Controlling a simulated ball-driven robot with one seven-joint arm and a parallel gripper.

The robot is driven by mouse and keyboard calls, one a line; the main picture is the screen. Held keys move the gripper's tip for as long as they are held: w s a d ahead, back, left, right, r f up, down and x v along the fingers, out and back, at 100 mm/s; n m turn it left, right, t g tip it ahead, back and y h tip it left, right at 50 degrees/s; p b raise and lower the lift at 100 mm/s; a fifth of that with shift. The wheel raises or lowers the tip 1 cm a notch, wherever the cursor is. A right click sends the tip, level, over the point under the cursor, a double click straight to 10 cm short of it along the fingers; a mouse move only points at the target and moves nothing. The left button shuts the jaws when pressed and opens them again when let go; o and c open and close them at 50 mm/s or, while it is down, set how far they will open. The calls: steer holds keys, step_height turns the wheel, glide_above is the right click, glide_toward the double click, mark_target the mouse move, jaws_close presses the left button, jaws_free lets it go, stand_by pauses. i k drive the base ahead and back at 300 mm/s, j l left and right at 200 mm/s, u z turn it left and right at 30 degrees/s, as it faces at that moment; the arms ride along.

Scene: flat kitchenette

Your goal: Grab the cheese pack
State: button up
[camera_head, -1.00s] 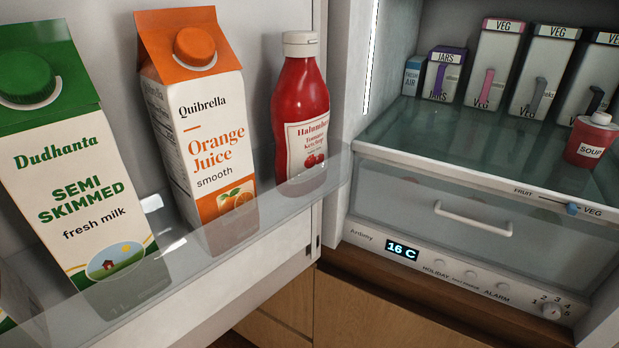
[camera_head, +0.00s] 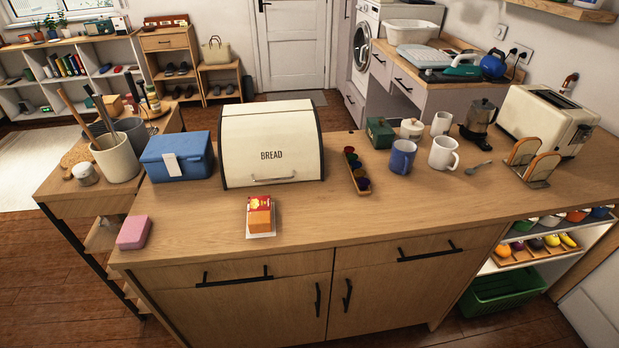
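A small pack with a red top and an orange block-like front, which looks like the cheese pack (camera_head: 260,214), is on the wooden counter (camera_head: 390,212), near its front edge. It rests on a thin white piece (camera_head: 261,235), in front of the bread bin. Its label is too small to read. My gripper is not in view, so I cannot tell whether it is open or shut.
The cream bread bin (camera_head: 271,148) stands right behind the pack. A pink block (camera_head: 134,232) and a blue box (camera_head: 178,156) are to the left. A spice tray (camera_head: 357,177), mugs (camera_head: 402,157) and a toaster (camera_head: 546,122) are to the right. The counter right of the pack is clear.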

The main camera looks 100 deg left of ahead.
mark_target(260, 217)
steer(key=u, duration=2.5)
